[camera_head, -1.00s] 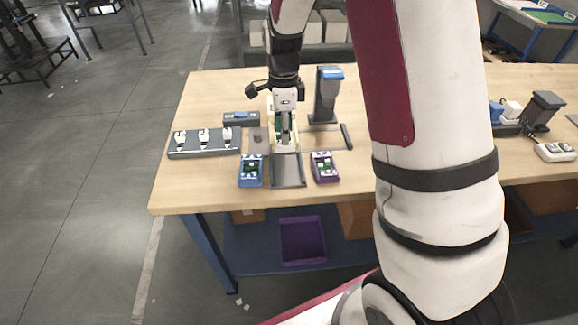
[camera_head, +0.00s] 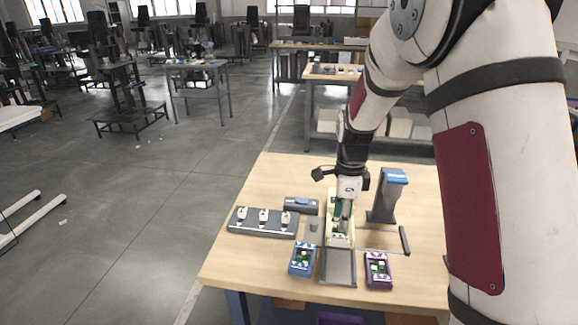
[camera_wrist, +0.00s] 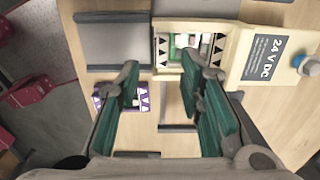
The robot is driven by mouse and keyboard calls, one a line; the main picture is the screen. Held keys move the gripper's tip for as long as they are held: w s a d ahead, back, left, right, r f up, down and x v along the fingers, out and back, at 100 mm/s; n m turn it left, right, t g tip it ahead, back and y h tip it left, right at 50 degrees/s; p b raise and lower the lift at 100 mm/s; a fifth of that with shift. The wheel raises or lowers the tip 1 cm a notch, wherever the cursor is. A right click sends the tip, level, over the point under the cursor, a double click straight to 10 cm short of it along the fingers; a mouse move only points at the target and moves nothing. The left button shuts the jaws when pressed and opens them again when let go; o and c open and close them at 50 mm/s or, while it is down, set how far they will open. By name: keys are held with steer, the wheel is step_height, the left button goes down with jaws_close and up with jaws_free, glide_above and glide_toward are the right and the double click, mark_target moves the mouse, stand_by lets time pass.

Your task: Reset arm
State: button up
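My gripper (camera_head: 343,212) points down over the work table, above the cream fixture. In the wrist view my gripper (camera_wrist: 160,68) has its two green-padded fingers spread apart with nothing between them. The cream fixture (camera_wrist: 235,55), marked "24 V DC", lies just beyond the fingertips with a green board (camera_wrist: 182,42) in its recess. The gripper partly hides this fixture in the head view. My arm reaches down from the upper right of the head view.
On the table (camera_head: 240,262) are a blue tray (camera_head: 302,260), a purple tray (camera_head: 378,270), a grey plate (camera_head: 338,268), a dark rack (camera_head: 262,224) with white pieces, and a blue-topped stand (camera_head: 388,195). Open floor (camera_head: 150,220) lies left.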

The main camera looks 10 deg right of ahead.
steer(key=s+a+r+n+t, duration=0.2)
steer(key=s+r+n, duration=0.8)
steer(key=r, duration=0.5)
steer(key=s+r+n+t, duration=0.2)
steer(key=s+r+n, duration=0.2)
steer(key=s+n, duration=0.7)
steer(key=s, duration=0.7)
steer(key=shift+a+r+n+t, duration=0.15)
steer(key=shift+a+n+t, duration=0.15)
steer(key=shift+a, duration=0.1)
